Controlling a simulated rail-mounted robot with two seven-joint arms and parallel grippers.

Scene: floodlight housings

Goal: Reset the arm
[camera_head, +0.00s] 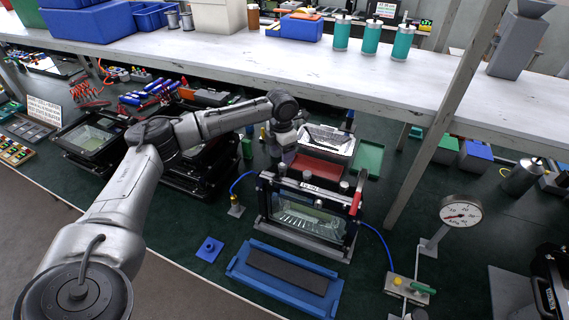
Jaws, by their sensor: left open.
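My left arm comes in from the lower left and reaches over the green work table. Its gripper (281,152) points down near the middle, above and behind a glass-fronted housing clamped in a test fixture (308,208). The gripper is open. Its fingertips are small and partly lost against the things behind. I see nothing held in it. A reflector in a white-rimmed housing (327,141) lies just to the right of the gripper, with a red tray (316,168) in front of it. My right gripper is not in view.
Black floodlight housings (88,138) stand at the left. A blue tray with a dark pad (285,276) lies in front of the fixture. A dial gauge (460,212) stands at the right. A raised shelf (250,70) with bins and teal canisters (371,38) crosses behind.

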